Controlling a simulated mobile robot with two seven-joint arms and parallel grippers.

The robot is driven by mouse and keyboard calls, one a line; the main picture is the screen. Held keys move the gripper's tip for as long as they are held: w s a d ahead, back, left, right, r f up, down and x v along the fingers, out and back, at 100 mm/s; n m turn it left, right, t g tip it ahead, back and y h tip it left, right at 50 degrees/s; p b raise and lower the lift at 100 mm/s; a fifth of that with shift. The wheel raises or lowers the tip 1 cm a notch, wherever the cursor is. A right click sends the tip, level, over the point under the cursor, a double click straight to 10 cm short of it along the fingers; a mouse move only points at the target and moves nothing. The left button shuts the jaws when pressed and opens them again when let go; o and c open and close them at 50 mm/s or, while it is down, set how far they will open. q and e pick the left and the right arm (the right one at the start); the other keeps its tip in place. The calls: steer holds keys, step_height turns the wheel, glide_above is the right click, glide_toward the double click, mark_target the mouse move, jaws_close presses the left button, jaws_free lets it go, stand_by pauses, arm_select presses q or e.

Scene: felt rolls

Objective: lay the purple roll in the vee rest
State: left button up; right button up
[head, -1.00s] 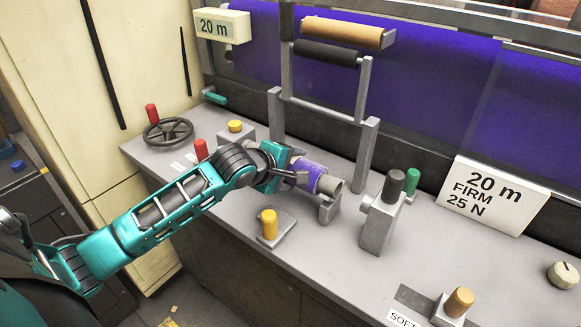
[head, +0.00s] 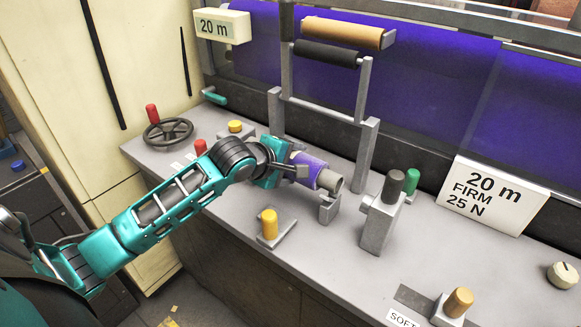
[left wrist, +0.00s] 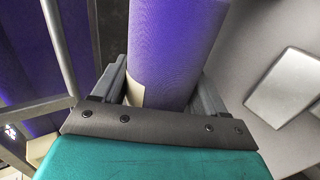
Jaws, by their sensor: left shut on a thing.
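The purple roll (head: 322,176) has a grey core end that points to the right. My left gripper (head: 302,169) is shut around its body in the head view. In the left wrist view the roll (left wrist: 167,50) runs between the two fingers (left wrist: 160,95), with a cream patch beside it. A small grey bracket (head: 328,209), which looks like part of the vee rest, stands on the bench just below the roll's core end. A small gap seems to show between them. The rest of the vee rest is hidden behind my arm and the roll. My right gripper is out of view.
A yellow knob (head: 269,223) on a plate stands in front of the roll. A grey lever block (head: 380,222) stands to the right. A grey upright frame (head: 364,150) rises behind. A red-handled wheel (head: 168,131) is at the left.

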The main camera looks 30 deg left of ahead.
arm_select(q)
steer(key=shift+r, duration=1.05)
stand_by(0.5)
steer(key=shift+r, duration=1.75)
stand_by(0.4)
